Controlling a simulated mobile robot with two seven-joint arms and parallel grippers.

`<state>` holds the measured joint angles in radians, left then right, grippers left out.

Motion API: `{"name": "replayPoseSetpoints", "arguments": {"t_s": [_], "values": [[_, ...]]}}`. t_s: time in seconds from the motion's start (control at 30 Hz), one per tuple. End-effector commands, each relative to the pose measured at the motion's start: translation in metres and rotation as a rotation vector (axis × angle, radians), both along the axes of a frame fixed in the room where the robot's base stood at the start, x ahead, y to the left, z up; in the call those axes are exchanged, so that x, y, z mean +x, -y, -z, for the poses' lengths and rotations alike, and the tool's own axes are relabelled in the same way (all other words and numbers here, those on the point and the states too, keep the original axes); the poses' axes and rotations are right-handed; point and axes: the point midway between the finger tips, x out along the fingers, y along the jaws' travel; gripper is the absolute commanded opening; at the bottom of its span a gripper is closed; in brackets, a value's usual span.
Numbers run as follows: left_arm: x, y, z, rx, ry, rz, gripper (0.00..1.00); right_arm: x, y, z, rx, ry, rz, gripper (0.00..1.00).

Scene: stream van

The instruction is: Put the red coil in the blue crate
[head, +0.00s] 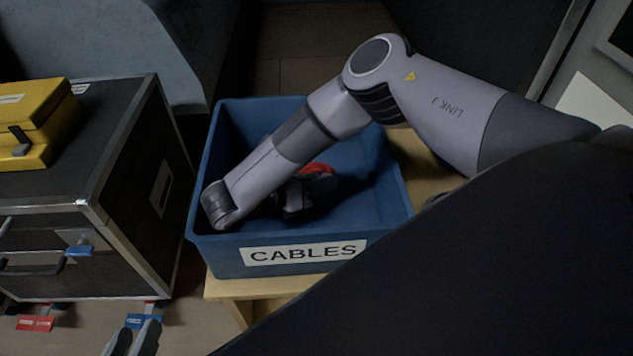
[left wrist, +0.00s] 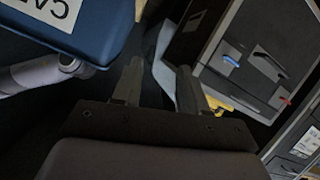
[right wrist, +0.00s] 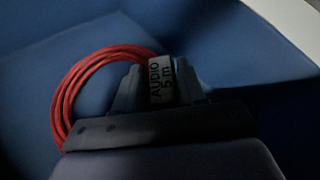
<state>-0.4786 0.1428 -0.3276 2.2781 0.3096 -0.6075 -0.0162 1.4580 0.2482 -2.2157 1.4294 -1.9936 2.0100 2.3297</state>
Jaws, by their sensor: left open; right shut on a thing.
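The blue crate (head: 225,252), labelled CABLES, stands on a light wooden surface. My right arm reaches down into it. My right gripper (head: 296,203) is inside the crate, mostly hidden by the arm in the head view. The red coil (head: 320,170) shows there as a small red arc. In the right wrist view, the red coil (right wrist: 80,88) has a tag reading AUDIO 5 m between the shut fingers of the right gripper (right wrist: 157,85). Whether the coil touches the crate floor is unclear. My left gripper (left wrist: 160,80) is open and empty, low left of the crate.
A black case (head: 125,150) with metal edges stands left of the crate, with a yellow box (head: 30,125) on top. A narrow gap separates case and crate. A dark part of my own body covers the lower right of the head view.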

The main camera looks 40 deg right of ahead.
Motion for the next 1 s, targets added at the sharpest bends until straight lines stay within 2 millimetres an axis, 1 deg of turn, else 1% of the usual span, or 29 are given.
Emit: {"name": "replayPoseSetpoints", "arguments": {"t_s": [0.07, 0.1, 0.17, 0.2, 0.43, 0.53, 0.67, 0.77, 0.9, 1.0], "values": [[0.000, 0.000, 0.001, -0.003, -0.001, 0.001, 0.43, 0.000, 0.000, 0.001, -0.002, 0.002, 0.000, 0.00], [0.000, 0.001, 0.001, -0.006, -0.001, 0.001, 0.43, 0.000, 0.000, 0.003, 0.000, 0.000, 0.000, 0.44], [0.000, 0.001, 0.001, -0.005, -0.001, 0.002, 0.43, 0.000, 0.000, 0.002, 0.000, 0.000, 0.000, 0.63], [0.000, 0.001, 0.001, -0.005, -0.001, 0.002, 0.43, 0.000, 0.000, 0.002, 0.000, 0.000, 0.000, 0.66], [0.000, 0.001, 0.001, -0.005, -0.002, 0.002, 0.43, 0.000, 0.000, 0.002, 0.000, 0.000, 0.000, 0.66], [0.000, 0.000, -0.002, -0.001, 0.001, 0.001, 0.43, 0.000, 0.000, -0.002, 0.000, 0.001, -0.001, 0.66], [0.001, -0.002, -0.007, 0.017, 0.007, -0.005, 0.43, 0.000, -0.013, -0.008, 0.000, 0.000, -0.004, 0.66], [0.001, -0.006, -0.010, 0.043, 0.011, -0.014, 0.43, -0.001, -0.028, -0.015, 0.001, 0.001, -0.005, 0.66], [-0.001, -0.013, -0.008, 0.079, 0.008, -0.030, 0.43, -0.001, -0.047, -0.022, -0.001, 0.003, -0.004, 0.66], [-0.003, -0.017, -0.004, 0.099, 0.002, -0.037, 0.43, -0.002, -0.058, -0.026, 0.000, 0.002, -0.003, 0.66]]}}
